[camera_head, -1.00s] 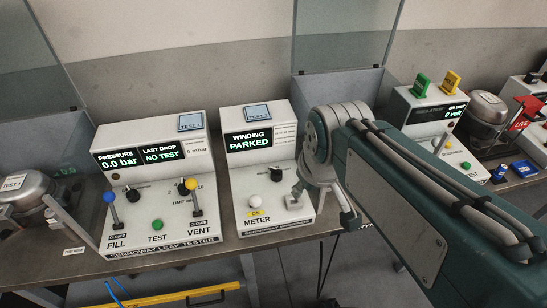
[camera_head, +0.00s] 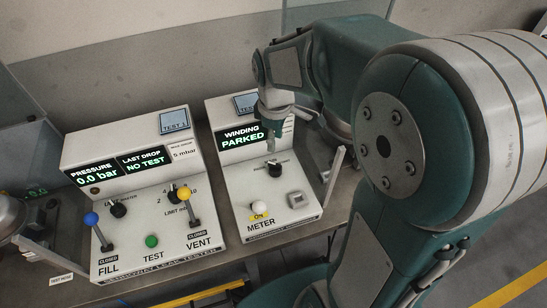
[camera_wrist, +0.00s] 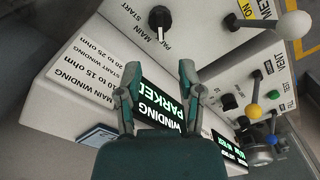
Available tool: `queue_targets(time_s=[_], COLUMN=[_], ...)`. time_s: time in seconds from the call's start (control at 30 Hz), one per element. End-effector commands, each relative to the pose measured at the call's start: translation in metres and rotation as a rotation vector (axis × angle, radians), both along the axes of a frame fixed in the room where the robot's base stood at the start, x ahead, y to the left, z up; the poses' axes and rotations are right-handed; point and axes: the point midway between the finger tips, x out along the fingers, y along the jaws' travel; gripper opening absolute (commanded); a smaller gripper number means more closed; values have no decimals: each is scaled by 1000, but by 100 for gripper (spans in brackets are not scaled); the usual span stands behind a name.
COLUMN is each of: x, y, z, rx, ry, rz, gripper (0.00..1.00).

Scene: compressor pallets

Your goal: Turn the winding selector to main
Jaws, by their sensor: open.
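The winding selector is a black knob (camera_head: 275,168) on the white winding meter box (camera_head: 300,222). The box's display (camera_head: 243,136) reads "WINDING PARKED". In the wrist view the knob (camera_wrist: 160,18) stands at the top, with a white pointer line and the labels MAIN, START and PARKED around it. My gripper (camera_head: 271,140) is above the box, just behind the knob in the head view. In the wrist view my gripper (camera_wrist: 155,75) has its two fingers apart with nothing between them, and the knob lies beyond the fingertips. They do not touch it.
A white METER ball (camera_head: 259,208) stands near the box's front edge, with a square metal piece (camera_head: 296,199) to its right. The leak tester (camera_head: 135,195) stands close on the left, with blue and yellow levers sticking up.

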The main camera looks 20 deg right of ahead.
Motion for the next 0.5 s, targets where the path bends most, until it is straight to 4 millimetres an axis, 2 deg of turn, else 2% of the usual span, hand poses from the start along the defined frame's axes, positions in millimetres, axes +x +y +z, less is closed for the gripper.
queue_targets(time_s=[0.3,0.5], x=[-1,-1], y=[0,0], z=[-60,-86], rx=[-1,0], ry=[6,4], rz=[-2,-2], gripper=[49,49])
